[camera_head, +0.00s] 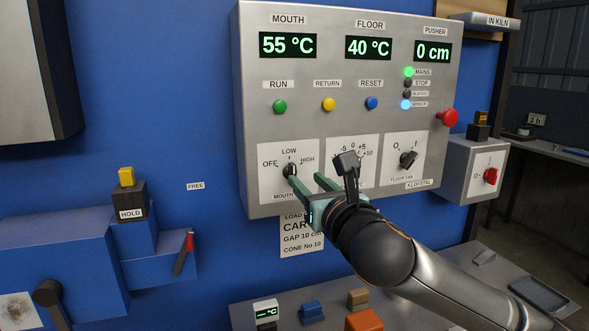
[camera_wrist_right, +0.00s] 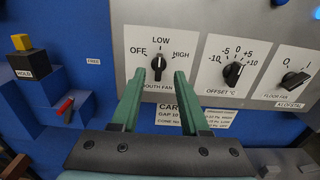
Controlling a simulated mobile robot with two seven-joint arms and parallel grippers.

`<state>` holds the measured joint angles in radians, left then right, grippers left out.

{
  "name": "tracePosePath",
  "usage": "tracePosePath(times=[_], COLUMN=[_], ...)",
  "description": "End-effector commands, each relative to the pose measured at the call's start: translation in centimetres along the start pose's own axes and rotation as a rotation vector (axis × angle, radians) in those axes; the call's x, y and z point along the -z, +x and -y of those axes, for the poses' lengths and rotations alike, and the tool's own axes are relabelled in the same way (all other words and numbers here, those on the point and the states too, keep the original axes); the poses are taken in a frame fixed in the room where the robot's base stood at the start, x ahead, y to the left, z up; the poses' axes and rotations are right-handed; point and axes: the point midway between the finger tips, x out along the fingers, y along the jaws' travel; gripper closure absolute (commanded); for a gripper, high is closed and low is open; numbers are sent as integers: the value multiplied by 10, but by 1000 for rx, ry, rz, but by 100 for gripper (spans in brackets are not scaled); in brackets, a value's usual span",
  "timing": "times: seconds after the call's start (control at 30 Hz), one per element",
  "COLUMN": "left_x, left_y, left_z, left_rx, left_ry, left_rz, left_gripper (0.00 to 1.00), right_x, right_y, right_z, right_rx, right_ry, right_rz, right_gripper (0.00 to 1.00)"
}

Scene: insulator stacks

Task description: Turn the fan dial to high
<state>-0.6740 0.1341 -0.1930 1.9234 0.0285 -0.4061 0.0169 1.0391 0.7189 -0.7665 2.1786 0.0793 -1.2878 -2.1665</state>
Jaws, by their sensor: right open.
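The mouth fan dial (camera_head: 290,170) is a black knob on a white plate marked OFF, LOW and HIGH, low on the grey control panel. In the right wrist view the mouth fan dial (camera_wrist_right: 158,64) has its pointer up at LOW. My right gripper (camera_head: 308,179) is open, its green fingers reaching up to the panel. In the wrist view the gripper (camera_wrist_right: 157,79) has its fingertips either side of the dial, just below it. I cannot tell whether they touch it. In the head view one finger hides part of the dial's plate. My left gripper is out of view.
The offset dial (camera_wrist_right: 234,72) and the floor fan dial (camera_head: 408,158) sit to the right. Run, return and reset buttons (camera_head: 328,104) are above. A red mushroom button (camera_head: 448,118) sticks out at the panel's right edge. Small blocks (camera_head: 358,298) lie on the shelf below.

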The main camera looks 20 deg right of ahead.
Motion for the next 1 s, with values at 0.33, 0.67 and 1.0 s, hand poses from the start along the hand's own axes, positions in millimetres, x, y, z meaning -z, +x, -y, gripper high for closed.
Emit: tracePosePath(times=[0.33, 0.67, 1.0], left_x=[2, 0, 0], left_y=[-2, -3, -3], left_z=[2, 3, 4], left_rx=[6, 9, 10], left_ry=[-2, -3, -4], left_rz=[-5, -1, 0], left_gripper=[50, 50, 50], right_x=[0, -1, 0], right_y=[56, 73, 73], right_z=[0, 0, 0], right_rx=[0, -2, -1], right_ry=[2, 1, 1], right_rz=[0, 2, 1], right_gripper=[55, 55, 70])
